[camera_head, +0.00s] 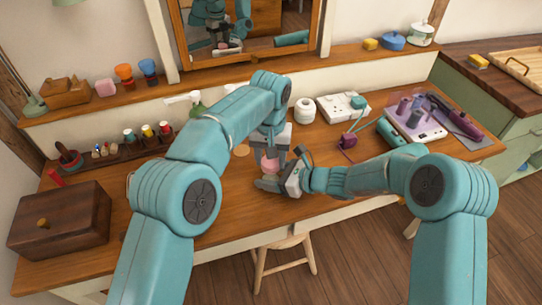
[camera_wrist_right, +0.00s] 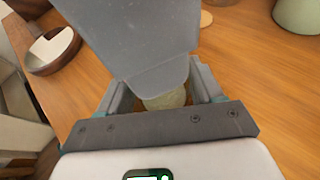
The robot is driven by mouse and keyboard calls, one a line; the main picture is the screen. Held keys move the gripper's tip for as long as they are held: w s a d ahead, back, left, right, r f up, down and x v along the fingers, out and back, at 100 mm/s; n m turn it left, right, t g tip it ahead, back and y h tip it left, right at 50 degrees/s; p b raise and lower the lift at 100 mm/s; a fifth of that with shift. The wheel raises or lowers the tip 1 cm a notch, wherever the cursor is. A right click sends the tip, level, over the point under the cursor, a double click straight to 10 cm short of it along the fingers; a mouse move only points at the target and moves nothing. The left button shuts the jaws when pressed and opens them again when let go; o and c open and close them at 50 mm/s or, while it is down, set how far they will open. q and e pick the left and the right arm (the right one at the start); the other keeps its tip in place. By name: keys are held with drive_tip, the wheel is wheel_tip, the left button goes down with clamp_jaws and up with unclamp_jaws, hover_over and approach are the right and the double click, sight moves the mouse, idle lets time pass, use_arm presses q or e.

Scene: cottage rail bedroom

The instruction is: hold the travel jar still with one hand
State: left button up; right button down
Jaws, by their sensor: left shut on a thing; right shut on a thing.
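The travel jar (camera_head: 268,166) stands near the front edge of the wooden desk, small and pinkish in the head view. In the right wrist view its pale yellowish body (camera_wrist_right: 165,100) shows between the fingers. My right gripper (camera_head: 270,182) reaches in from the right, low, and is shut on the jar; its fingers show in the wrist view (camera_wrist_right: 160,98). My left gripper (camera_head: 270,157) points down from above and is shut at the jar's top. The left gripper's grey body hides most of the jar's upper part in the wrist view, so a lid cannot be made out.
The desk (camera_head: 225,190) is clear around the jar. A tool tray (camera_head: 425,133) is farther right, a wooden box (camera_head: 60,225) left. A stool (camera_head: 283,243) stands in front.

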use_arm(q)
drive_tip(key=m, duration=1.3)
drive_tip(key=shift+a, duration=0.1)
drive_tip(key=m, duration=0.5)
drive_tip(key=shift+w, duration=0.1)
drive_tip(key=m, duration=0.7)
drive_tip(key=shift+w+m, duration=0.1)
drive_tip(key=shift+m, duration=0.3)
drive_tip(key=m, duration=0.9)
drive_tip(key=shift+m, duration=0.4)
drive_tip(key=o, duration=1)
